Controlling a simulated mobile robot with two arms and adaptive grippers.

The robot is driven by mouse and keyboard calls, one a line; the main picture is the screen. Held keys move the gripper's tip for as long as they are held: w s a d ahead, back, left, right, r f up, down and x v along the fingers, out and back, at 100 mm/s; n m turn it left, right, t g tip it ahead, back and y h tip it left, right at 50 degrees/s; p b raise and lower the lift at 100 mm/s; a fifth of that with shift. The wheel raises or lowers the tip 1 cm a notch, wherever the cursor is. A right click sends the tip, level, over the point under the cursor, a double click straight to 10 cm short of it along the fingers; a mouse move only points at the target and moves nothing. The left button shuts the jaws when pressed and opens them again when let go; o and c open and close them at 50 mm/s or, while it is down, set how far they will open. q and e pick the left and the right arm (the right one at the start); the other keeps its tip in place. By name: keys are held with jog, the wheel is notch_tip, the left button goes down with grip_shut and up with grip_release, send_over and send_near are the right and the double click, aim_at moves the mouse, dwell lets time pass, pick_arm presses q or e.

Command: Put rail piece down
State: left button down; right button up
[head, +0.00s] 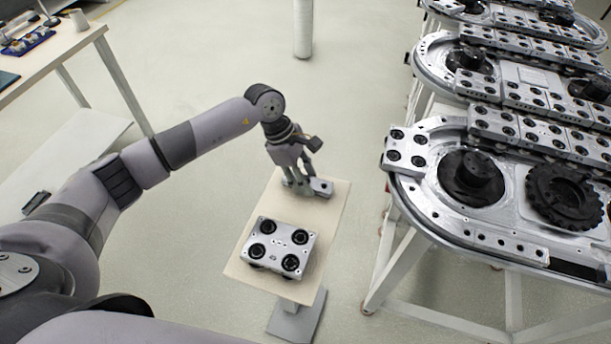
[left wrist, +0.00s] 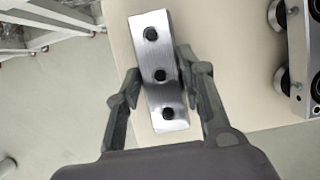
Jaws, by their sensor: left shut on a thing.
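The rail piece (left wrist: 158,75) is a short silver metal bar with several dark holes in a row. My left gripper (left wrist: 158,90) is shut on it, one finger on each long side. In the head view the rail piece (head: 320,187) shows at the far end of a small pale stand (head: 240,268), with my left gripper (head: 302,184) over it. I cannot tell whether the piece touches the top. My right gripper is not in view.
A silver carriage with black wheels (head: 279,246) sits on the near part of the stand. Ring tracks on a white frame (head: 440,262) fill the right side. A table (head: 62,42) stands at the upper left. The floor between is clear.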

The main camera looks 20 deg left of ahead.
pick_arm(q)
jog(key=c, duration=1.5)
grip_release()
jog(key=o, duration=0.4)
jog(key=shift+o, duration=0.2)
jog(key=b+v, duration=0.2)
jog(key=v, duration=1)
jog(key=shift+s, duration=0.15)
